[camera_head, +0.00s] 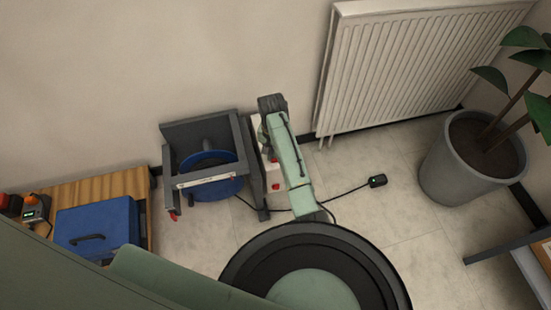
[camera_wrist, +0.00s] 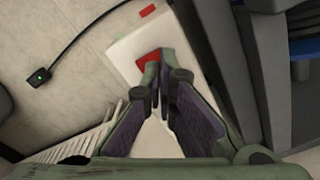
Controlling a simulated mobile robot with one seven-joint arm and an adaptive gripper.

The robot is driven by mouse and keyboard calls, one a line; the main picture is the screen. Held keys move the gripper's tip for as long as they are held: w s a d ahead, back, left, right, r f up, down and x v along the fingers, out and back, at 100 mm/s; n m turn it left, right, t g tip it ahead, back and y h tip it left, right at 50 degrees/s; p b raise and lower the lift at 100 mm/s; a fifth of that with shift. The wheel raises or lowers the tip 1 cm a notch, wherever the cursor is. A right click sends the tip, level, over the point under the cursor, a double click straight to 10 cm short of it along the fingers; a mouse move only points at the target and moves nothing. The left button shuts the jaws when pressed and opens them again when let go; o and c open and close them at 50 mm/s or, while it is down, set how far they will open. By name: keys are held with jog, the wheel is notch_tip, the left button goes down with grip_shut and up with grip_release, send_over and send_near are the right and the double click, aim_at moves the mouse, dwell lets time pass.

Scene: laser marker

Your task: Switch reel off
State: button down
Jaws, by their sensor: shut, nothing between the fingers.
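The blue reel (camera_head: 228,186) sits in a grey frame (camera_head: 178,138) against the wall; a corner of blue also shows in the wrist view (camera_wrist: 304,48). Beside the frame is a white panel (camera_wrist: 125,45) with a red switch (camera_wrist: 149,59) and a smaller red piece (camera_wrist: 147,11). My gripper (camera_wrist: 158,76) is shut and empty, its fingertips over the white panel right at the lower edge of the red switch. The tips partly cover the switch, and I cannot tell whether they touch it.
A black cable runs across the floor to a small black box with a green light (camera_head: 378,181). A wooden bench with a blue case (camera_head: 97,225) stands left. A radiator (camera_head: 400,70) and a potted plant (camera_head: 470,160) are right.

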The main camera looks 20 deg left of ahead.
jog(key=shift+f+b, duration=0.5)
jog(key=shift+f, duration=0.65)
dwell(0.9)
notch_tip(320, 180, up, 7)
jog(key=p, duration=0.7)
jog(key=shift+p, duration=0.3)
dwell(0.4)
